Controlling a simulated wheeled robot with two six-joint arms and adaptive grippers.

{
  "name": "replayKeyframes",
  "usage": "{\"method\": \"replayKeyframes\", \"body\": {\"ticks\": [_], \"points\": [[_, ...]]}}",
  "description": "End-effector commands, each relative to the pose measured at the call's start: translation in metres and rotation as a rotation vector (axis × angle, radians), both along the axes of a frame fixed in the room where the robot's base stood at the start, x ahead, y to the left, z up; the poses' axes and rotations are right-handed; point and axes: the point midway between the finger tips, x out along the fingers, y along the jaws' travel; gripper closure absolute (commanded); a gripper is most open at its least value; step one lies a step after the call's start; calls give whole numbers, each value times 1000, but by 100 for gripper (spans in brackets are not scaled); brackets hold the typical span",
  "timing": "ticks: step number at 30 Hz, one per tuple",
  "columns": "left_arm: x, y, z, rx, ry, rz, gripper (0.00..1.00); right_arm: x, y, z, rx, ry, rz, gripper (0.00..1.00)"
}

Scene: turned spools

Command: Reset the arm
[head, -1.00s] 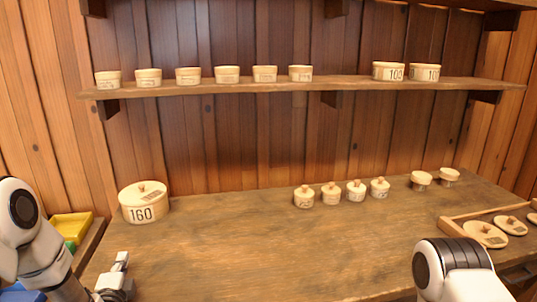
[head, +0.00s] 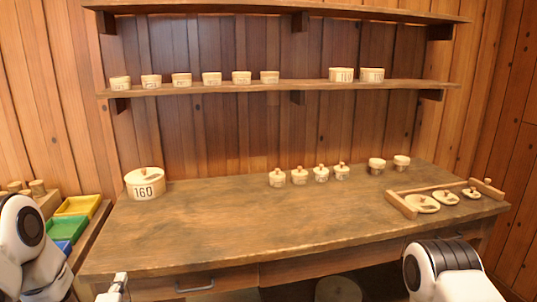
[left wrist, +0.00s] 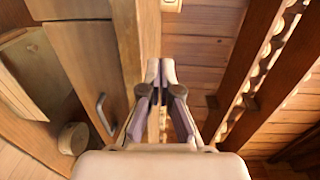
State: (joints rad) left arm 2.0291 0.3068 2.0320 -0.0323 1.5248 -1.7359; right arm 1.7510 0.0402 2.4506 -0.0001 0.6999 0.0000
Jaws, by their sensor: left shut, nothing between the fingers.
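My left gripper (head: 118,283) shows at the bottom left of the head view, in front of the workbench's (head: 250,225) front edge. In the left wrist view its fingers (left wrist: 160,72) are together and hold nothing. It touches no spool or pot that I can see. My right arm shows at the bottom right of the head view, but its gripper is out of the picture.
A large lidded pot marked 160 (head: 144,184) stands at the bench's back left. Several small lidded pots (head: 299,176) stand at the back. A wooden rack (head: 400,205) with lids lies at the right. Coloured trays (head: 67,228) stand at the left. The bench's middle is clear.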

Motion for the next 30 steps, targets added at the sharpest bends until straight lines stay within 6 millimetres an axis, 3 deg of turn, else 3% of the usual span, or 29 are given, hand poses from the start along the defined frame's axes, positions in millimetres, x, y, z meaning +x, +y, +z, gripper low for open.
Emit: {"method": "replayKeyframes", "body": {"ticks": [8,14,17,20,21,24,27,30], "points": [[-37,-38,-64,-14,190,-72,100,0,0,5,0,0,0,28],[-93,-71,-129,-187,428,-93,100,0,0,10,0,0,0,28],[-143,-90,-168,-362,602,-50,100,0,0,12,0,0,0,28],[-218,-110,-206,-619,827,106,100,0,0,15,0,0,0,28],[-252,-115,-216,-738,915,217,100,0,0,15,0,0,0,28],[-323,-122,-225,-1004,1041,568,100,0,0,15,0,0,0,28],[-360,-123,-224,-1182,1042,880,100,0,0,15,0,0,0,28],[-371,-123,-225,-1278,994,1053,100,0,0,15,0,0,0,28]]}}
